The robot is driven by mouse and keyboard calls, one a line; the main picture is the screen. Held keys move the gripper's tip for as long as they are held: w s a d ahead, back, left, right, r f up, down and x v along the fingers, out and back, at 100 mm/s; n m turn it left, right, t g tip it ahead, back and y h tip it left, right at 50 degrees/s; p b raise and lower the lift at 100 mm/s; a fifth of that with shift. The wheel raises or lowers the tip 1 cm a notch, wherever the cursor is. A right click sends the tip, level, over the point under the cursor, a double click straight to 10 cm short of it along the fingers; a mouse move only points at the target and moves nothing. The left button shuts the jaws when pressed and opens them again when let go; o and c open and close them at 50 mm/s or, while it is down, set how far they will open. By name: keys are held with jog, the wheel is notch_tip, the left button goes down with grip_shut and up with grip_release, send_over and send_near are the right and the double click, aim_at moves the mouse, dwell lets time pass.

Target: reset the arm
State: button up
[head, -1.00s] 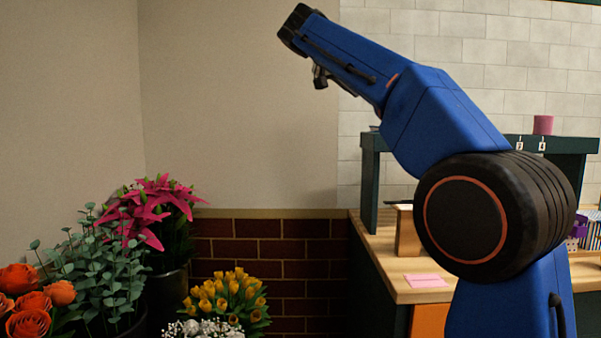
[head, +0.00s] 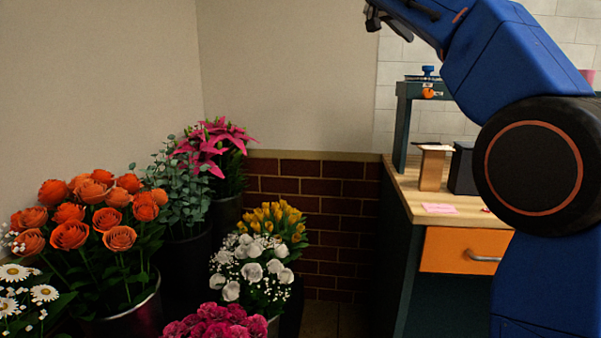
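My arm is raised at the right of the head view, its blue links bent over a large black joint with an orange ring. My gripper (head: 372,16) is at the top edge of the picture, in the air in front of the plain wall and pointing left. It is small, dark and partly cut off, so the gap between its fingers does not show. I see nothing hanging from it.
Buckets of orange roses (head: 92,212), pink lilies (head: 212,148), yellow tulips (head: 272,220) and white flowers (head: 252,268) fill the lower left. A wooden workbench (head: 408,192) with an orange drawer (head: 462,248) stands behind my arm. A pink note (head: 439,208) lies on it.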

jog(key=s+d+f+n+g+y, duration=0.1)
jog(key=s+d+f+n+y, duration=0.2)
jog(key=s+f, duration=0.8)
jog(key=s+d+f+n+y, duration=0.1)
jog(key=s+f+n+y, duration=0.4)
jog(key=f, duration=1)
jog(key=s+a+f+n+g+y, duration=0.1)
jog(key=s+a+f, duration=0.1)
jog(key=s+f, duration=1.1)
jog(key=s+a+f+n+y, duration=0.1)
jog(key=s+a+f+y, duration=0.1)
jog(key=s+f, duration=1.1)
notch_tip(320, 180, down, 6)
jog(key=shift+s+a+f+n+g, duration=0.15)
jog(key=shift+a+f+n+g, duration=0.05)
jog(key=shift+a+n+g, duration=0.2)
